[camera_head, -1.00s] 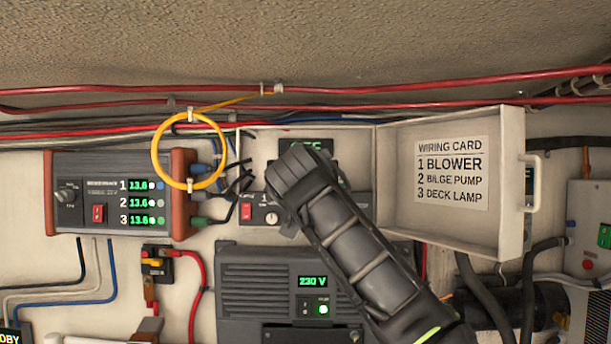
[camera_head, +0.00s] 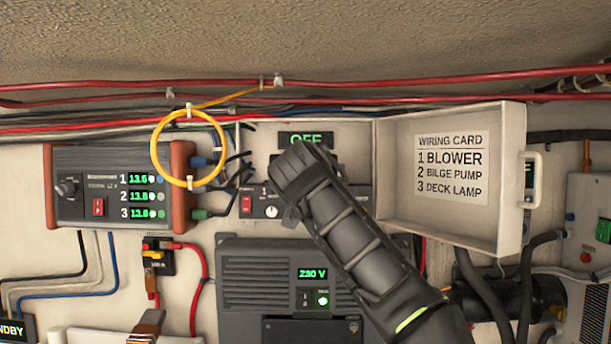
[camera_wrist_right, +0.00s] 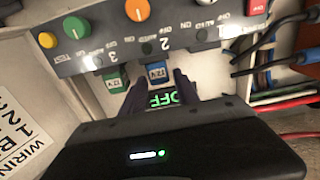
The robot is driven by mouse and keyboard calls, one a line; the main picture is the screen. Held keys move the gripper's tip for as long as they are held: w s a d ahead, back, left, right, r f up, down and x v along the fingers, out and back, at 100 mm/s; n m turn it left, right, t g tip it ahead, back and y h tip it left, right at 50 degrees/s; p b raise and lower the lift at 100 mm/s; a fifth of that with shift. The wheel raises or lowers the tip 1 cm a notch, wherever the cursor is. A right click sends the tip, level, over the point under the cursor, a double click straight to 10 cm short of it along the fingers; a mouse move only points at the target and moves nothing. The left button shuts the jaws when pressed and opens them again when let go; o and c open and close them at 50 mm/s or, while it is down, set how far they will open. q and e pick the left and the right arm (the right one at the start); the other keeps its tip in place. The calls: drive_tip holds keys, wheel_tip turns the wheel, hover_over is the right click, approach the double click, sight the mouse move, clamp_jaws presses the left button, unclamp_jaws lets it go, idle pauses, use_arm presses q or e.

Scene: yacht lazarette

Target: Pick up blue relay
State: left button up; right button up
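The blue relay (camera_wrist_right: 157,76) sits in the panel under the number 2 in the right wrist view. My right gripper (camera_wrist_right: 161,78) points at it, with one dark finger on each side. The fingers stand apart and a small gap seems to show on the right side of the relay; contact is hard to judge. A green relay (camera_wrist_right: 115,80) sits to its left under the number 3. In the head view my right arm comes in from the lower right, and its wrist hides the fingers and relays in front of the open box. My left gripper is not in view.
The box lid (camera_head: 512,190) with the wiring card hangs open right of my arm. A yellow cable loop (camera_head: 157,155) and dark cables lie left of the box. A meter unit (camera_head: 110,187) and a 230 V unit (camera_head: 250,285) are nearby.

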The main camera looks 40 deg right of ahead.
clamp_jaws()
drive_tip(key=shift+r, duration=0.25)
idle(0.4)
drive_tip(key=w+a+r, duration=0.1)
drive_tip(key=a, duration=0.8)
drive_tip(key=w+a+r, duration=0.1)
drive_tip(key=a+r, duration=0.1)
drive_tip(key=a, duration=0.6)
drive_tip(key=shift+w+a, duration=0.35)
drive_tip(key=shift+a, duration=0.05)
